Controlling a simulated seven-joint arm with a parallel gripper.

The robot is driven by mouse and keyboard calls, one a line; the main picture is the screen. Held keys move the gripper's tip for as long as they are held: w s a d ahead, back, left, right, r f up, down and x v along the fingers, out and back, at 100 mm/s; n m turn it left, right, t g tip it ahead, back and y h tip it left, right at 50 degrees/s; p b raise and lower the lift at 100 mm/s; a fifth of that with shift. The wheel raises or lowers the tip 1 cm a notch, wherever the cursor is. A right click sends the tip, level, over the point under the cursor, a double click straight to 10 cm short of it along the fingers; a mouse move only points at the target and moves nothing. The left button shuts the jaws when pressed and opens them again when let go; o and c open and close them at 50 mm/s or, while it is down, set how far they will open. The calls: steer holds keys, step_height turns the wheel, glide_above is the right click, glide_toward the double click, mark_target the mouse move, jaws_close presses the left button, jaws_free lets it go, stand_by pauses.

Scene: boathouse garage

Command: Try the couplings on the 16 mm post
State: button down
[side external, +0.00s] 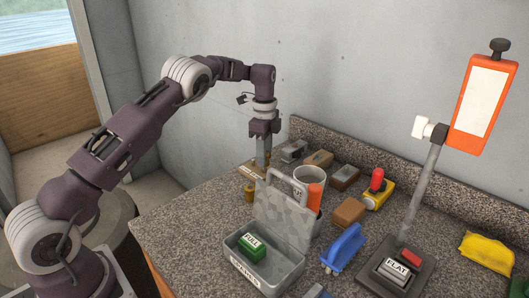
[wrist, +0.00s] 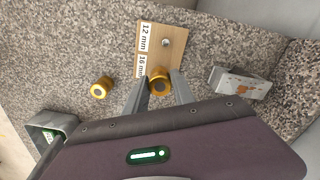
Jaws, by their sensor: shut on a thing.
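My gripper (wrist: 160,80) is shut on a brass coupling (wrist: 158,75), whose dark bore shows between the fingers. The wooden board (wrist: 176,40) has labels "12 mm" and "16 mm" and a grey post (wrist: 166,42) beside the 12 mm label. The held coupling is beside the 16 mm label; the 16 mm post is hidden, and I cannot tell whether the coupling is around it or above it. A second brass coupling (wrist: 101,88) lies on the counter left of the board. In the side view my gripper (side external: 263,164) points down over the board (side external: 246,171), with a coupling (side external: 249,194) in front.
A grey metal box (side external: 268,272) with its lid up holds a green "FULL" block (side external: 251,245). The wall is close behind.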

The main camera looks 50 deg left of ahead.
steer(key=shift+f, duration=1.4)
stand_by(0.4)
steer(key=c, duration=1)
jaws_free()
steer(key=shift+o, duration=0.2)
steer(key=shift+r, duration=0.1)
step_height(320, 180, up, 6)
steer(key=shift+r, duration=0.45)
